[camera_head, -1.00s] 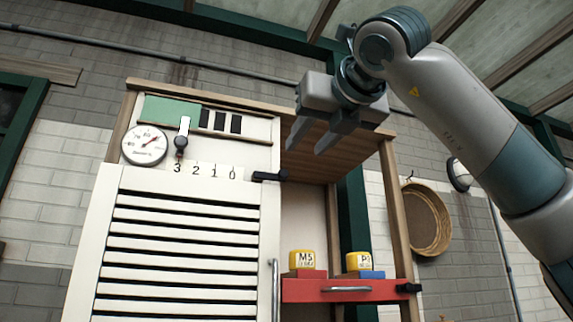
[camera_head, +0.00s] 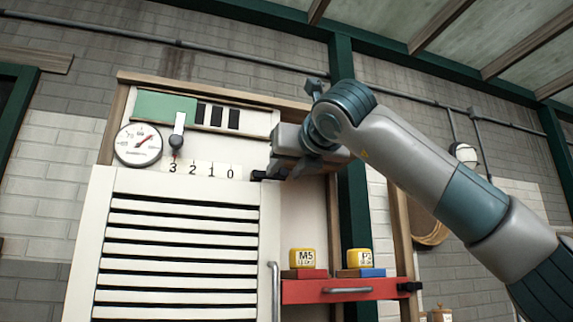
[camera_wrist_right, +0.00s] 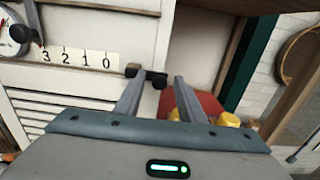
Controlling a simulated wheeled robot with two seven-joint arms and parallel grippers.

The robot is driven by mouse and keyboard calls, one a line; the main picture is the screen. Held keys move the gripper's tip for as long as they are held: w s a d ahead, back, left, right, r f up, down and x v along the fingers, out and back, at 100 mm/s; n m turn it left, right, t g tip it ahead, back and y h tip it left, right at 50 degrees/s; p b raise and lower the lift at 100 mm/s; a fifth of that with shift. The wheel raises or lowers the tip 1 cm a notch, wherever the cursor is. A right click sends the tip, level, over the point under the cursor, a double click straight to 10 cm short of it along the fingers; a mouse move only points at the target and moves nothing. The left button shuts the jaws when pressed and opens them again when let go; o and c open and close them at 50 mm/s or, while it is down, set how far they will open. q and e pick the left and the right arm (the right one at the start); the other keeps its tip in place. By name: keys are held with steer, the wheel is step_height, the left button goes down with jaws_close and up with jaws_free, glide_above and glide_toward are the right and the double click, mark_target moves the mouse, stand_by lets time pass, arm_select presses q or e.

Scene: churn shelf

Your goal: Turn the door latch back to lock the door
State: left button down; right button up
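The black door latch (camera_head: 262,175) sits at the upper right edge of the white louvred door (camera_head: 250,280), lying roughly level. It also shows in the right wrist view (camera_wrist_right: 157,80), where its dark knob appears between my fingertips. My right gripper (camera_head: 288,170) is at the latch, its fingers partly hiding the latch's right end. In the right wrist view my right gripper (camera_wrist_right: 156,82) has its two fingers apart. I cannot tell whether either finger touches the latch. My left gripper is not in view.
Right of the door is an open bay with a red drawer (camera_head: 300,292), yellow blocks (camera_head: 302,258) and a second black latch (camera_head: 409,287). Above the door are a round gauge (camera_head: 138,145), a slider lever (camera_head: 178,130) and a number strip (camera_head: 200,169). A basket (camera_head: 430,238) hangs at right.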

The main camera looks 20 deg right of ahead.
jaws_close()
steer(key=shift+f, duration=0.1)
